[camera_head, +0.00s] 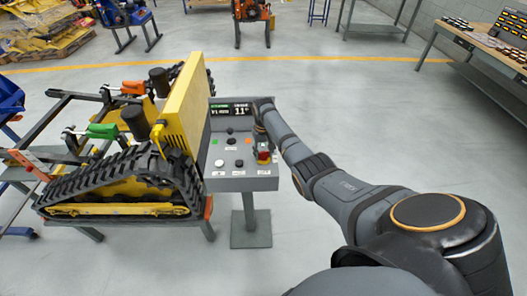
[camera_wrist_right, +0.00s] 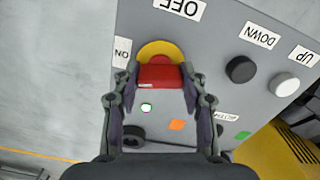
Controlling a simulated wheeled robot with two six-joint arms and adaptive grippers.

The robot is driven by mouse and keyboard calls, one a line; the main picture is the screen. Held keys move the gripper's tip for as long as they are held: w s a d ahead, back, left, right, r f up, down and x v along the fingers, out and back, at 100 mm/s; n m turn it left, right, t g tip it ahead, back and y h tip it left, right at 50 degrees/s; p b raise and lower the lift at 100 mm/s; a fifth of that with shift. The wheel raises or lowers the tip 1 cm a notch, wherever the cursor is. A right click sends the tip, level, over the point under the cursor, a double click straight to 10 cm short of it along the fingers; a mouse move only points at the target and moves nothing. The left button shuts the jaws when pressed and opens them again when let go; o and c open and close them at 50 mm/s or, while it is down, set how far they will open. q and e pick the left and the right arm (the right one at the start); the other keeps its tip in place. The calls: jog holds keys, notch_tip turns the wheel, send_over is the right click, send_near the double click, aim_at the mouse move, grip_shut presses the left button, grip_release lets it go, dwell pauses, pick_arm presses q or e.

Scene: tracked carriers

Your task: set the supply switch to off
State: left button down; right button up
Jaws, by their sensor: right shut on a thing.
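The supply switch (camera_head: 263,156) is a red handle on a yellow round base, at the right side of the grey control panel (camera_head: 240,184). In the right wrist view the red handle (camera_wrist_right: 160,75) sits between the fingers of my right gripper (camera_wrist_right: 159,88), which is shut on it. An OFF label (camera_wrist_right: 178,8) and an ON label (camera_wrist_right: 122,52) lie beside the base, upside down in this view. I cannot tell which label the handle points to. In the head view my right gripper (camera_head: 262,132) reaches down over the switch. My left gripper is not in view.
The panel also bears a black button (camera_wrist_right: 240,69) and a white button (camera_wrist_right: 284,85), labelled DOWN and UP, and a lit display (camera_head: 231,110). A yellow tracked carrier (camera_head: 120,190) stands close on the left. Open floor lies right of the panel.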

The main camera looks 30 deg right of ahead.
jog(key=n+p, duration=0.1)
jog(key=n, duration=0.2)
jog(key=shift+r+n, duration=0.1)
jog(key=shift+n, duration=0.2)
jog(key=n, duration=0.3)
jog(key=shift+n+p, duration=0.3)
jog(key=n, duration=0.3)
jog(key=shift+n, duration=0.3)
jog(key=shift+w+n+p, duration=0.1)
jog(key=shift+n+p, duration=0.2)
jog(key=shift+n, duration=1.6)
jog(key=o, duration=1.1)
jog(key=shift+o, duration=0.2)
